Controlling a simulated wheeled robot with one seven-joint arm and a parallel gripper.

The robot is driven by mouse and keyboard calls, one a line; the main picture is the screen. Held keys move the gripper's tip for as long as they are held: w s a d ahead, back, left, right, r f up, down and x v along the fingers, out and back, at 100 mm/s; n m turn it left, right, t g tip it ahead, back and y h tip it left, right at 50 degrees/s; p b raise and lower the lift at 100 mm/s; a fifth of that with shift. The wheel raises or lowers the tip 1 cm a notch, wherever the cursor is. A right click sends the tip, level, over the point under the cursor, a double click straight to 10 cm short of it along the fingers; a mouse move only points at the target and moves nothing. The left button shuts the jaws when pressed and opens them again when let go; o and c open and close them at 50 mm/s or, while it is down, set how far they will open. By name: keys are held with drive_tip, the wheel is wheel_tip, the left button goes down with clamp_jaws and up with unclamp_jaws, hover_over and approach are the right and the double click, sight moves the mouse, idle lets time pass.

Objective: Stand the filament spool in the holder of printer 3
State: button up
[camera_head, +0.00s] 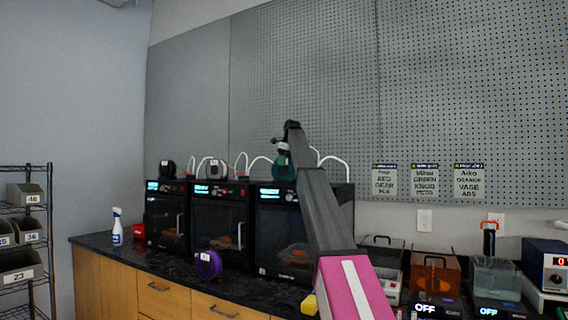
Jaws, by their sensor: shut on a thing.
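A dark teal filament spool (284,171) hangs upright under my gripper (283,150), which is shut on it. The spool is just above or at the top of the rightmost of three black printers (276,238), seemingly printer 3. The holder there is hidden behind the spool and my arm, so I cannot tell whether the spool touches it. My arm also covers the right side of this printer. The fingertips are small and hard to make out.
The left printer (165,222) and middle printer (219,232) each carry a spool on top. A purple spool (208,264) stands on the dark counter (110,252) in front. A spray bottle (117,228) is left. Tubes arch above the printers; a pegboard (300,75) stands behind.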

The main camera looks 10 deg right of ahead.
drive_tip(key=o, duration=1.1)
drive_tip(key=shift+o, duration=0.2)
drive_tip(key=shift+r, duration=0.1)
drive_tip(key=v, duration=1.1)
drive_tip(key=shift+d+r, duration=0.1)
drive_tip(key=shift+r, duration=0.1)
drive_tip(key=shift+s+r, duration=0.1)
drive_tip(key=shift+r, duration=0.15)
